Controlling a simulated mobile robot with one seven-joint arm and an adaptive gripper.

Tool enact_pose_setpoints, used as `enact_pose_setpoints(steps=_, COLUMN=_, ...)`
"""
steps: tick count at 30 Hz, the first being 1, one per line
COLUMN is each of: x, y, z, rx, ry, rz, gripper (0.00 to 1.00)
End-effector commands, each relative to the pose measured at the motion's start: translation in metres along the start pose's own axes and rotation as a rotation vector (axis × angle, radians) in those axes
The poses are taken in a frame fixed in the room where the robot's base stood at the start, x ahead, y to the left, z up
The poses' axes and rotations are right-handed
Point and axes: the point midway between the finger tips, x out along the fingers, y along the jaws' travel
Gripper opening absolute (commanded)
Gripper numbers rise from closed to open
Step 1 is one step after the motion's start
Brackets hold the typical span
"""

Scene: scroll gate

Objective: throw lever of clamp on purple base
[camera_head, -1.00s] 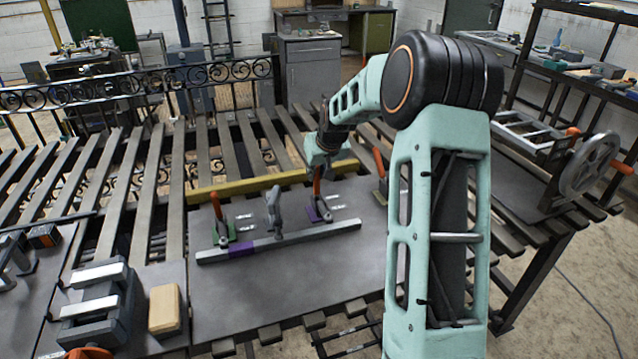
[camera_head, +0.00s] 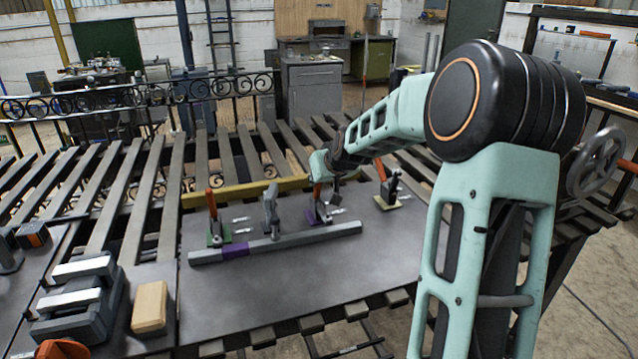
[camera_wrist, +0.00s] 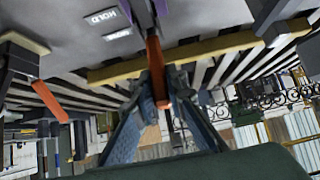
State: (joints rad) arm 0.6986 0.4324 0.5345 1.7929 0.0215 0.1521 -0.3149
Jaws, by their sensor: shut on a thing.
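The clamp on the purple base (camera_head: 312,217) stands behind the long grey bar, right of the bar's middle. Its orange lever (camera_head: 317,190) points up, and its top is hidden by my gripper (camera_head: 320,176). In the wrist view the lever (camera_wrist: 155,62) runs between the two fingers of my gripper (camera_wrist: 162,78), which is shut on it. A strip of the purple base (camera_wrist: 143,14) shows at the top of that view. The clamp's arm and tip are too small to make out.
A green-based clamp (camera_head: 217,238) with an upright orange lever stands left, and a yellow-based clamp (camera_head: 392,203) right. A grey post (camera_head: 270,208) stands between the green and purple bases. The grey bar (camera_head: 300,238) lies in front; a yellow rail (camera_head: 255,192) runs behind.

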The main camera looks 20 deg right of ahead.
Motion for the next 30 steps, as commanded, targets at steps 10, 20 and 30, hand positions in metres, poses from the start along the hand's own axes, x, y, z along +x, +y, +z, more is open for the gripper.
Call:
enact_pose_setpoints(steps=10, x=0.000, y=0.000, z=0.001, rx=0.000, ry=-0.003, rz=0.000, gripper=0.30)
enact_pose_setpoints(steps=20, x=-0.003, y=0.001, z=0.000, rx=0.000, ry=-0.002, rz=0.000, gripper=0.30)
enact_pose_setpoints(steps=30, x=-0.043, y=0.002, z=0.000, rx=0.002, ry=-0.001, rz=0.003, gripper=0.30)
